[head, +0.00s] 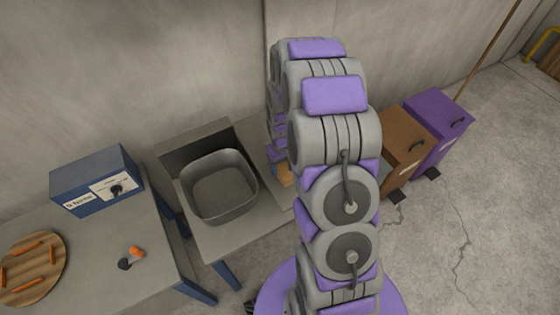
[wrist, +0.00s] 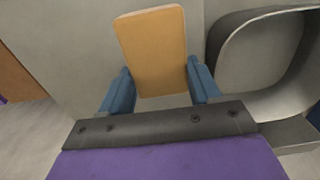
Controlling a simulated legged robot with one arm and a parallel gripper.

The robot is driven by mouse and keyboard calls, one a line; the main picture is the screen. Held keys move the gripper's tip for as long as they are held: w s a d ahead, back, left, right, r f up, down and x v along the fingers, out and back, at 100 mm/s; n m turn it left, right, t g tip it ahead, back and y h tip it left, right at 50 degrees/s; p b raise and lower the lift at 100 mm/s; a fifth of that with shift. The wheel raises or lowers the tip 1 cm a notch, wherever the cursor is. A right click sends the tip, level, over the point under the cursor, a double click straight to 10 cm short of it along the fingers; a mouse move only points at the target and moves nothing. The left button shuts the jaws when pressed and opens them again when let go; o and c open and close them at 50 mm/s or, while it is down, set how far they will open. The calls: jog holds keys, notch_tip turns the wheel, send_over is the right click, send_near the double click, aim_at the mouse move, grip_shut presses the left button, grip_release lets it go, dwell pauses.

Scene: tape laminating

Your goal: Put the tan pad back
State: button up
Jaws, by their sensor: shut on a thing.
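The tan pad (wrist: 153,48) is a flat, rounded rectangle. In the wrist view it stands out ahead of my gripper (wrist: 160,88), between the two blue fingers, which are shut on its near end. In the head view my arm covers most of this area. Only a small tan piece of the pad (head: 285,174) shows at the arm's left edge, above the grey table. My gripper's fingers are hidden by the arm in the head view.
A grey bin (head: 219,187) stands on the grey table (head: 240,238), left of my arm. A blue box (head: 97,181), a round wooden board (head: 30,268) and an orange-and-black tool (head: 132,257) are on the left table. Brown (head: 400,143) and purple (head: 436,130) cabinets stand at right.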

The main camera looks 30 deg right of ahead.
jog(key=w, duration=0.1)
jog(key=w+d, duration=0.1)
jog(key=w, duration=0.2)
jog(key=shift+w+d+f+b, duration=0.15)
jog(key=shift+w+f+b, duration=0.05)
jog(key=shift+f+b, duration=0.1)
notch_tip(320, 180, down, 4)
jog(key=shift+r+b, duration=0.25)
jog(key=shift+b, duration=0.3)
jog(key=o, duration=1.2)
jog(key=shift+r, duration=0.1)
jog(key=shift+r, duration=0.1)
notch_tip(320, 180, up, 12)
jog(key=p, duration=0.3)
jog(key=s+a+r, duration=0.5)
jog(key=s+r, duration=0.1)
jog(key=r, duration=0.2)
jog(key=s+a+r, duration=0.3)
jog(key=s, duration=0.6)
jog(key=s+a+r+g, duration=0.1)
jog(key=s+a+r, duration=0.2)
jog(key=s, duration=0.6)
jog(key=s+a+r, duration=0.3)
jog(key=s+r, duration=0.1)
jog(key=s, duration=0.6)
jog(key=shift+g, duration=0.4)
